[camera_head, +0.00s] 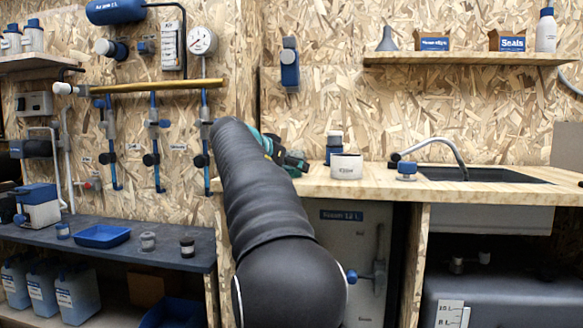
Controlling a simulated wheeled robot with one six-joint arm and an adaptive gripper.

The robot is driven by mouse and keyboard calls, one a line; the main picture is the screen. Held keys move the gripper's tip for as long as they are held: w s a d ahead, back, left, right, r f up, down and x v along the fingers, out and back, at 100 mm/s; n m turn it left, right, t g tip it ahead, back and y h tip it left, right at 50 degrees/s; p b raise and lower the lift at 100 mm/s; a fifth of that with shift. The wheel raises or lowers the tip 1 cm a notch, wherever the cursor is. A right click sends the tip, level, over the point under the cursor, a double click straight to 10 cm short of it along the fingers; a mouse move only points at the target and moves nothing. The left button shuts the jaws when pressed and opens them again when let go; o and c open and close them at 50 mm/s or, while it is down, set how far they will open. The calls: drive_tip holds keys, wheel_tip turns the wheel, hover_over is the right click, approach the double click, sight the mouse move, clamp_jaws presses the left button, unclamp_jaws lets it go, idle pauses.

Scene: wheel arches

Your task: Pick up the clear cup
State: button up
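I cannot make out a plainly clear cup. A small greyish cup or jar (147,241) stands upright on the dark left shelf, and it may be see-through, but it is too small to tell. A wider white cup-like container (346,166) with a dark label stands on the wooden counter, right of my arm. My black-sleeved arm rises through the middle of the view and leans left toward the wall. My gripper is hidden beyond the arm's far end, so its fingers and anything in them do not show.
A blue tray (102,236) and a dark jar (187,247) flank the greyish cup. On the counter are a teal tool (283,155) partly behind my arm, a blue bottle (334,147), a blue-white jar (406,171) and a sink (485,174). Pipes line the left wall.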

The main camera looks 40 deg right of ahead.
drive_tip(key=shift+r, duration=0.15)
drive_tip(key=shift+c, duration=0.4)
drive_tip(key=shift+r+p, duration=0.5)
drive_tip(key=shift+r, duration=0.55)
drive_tip(key=shift+r+p, duration=0.4)
drive_tip(key=shift+r, duration=0.5)
drive_tip(key=s+d+r+p, duration=0.1)
drive_tip(key=s+d+r, duration=0.5)
drive_tip(key=s, duration=0.3)
drive_tip(key=shift+s+d+r, duration=0.2)
drive_tip(key=shift+s+r, duration=0.05)
drive_tip(key=shift+r, duration=0.1)
drive_tip(key=shift+s, duration=0.1)
idle(0.5)
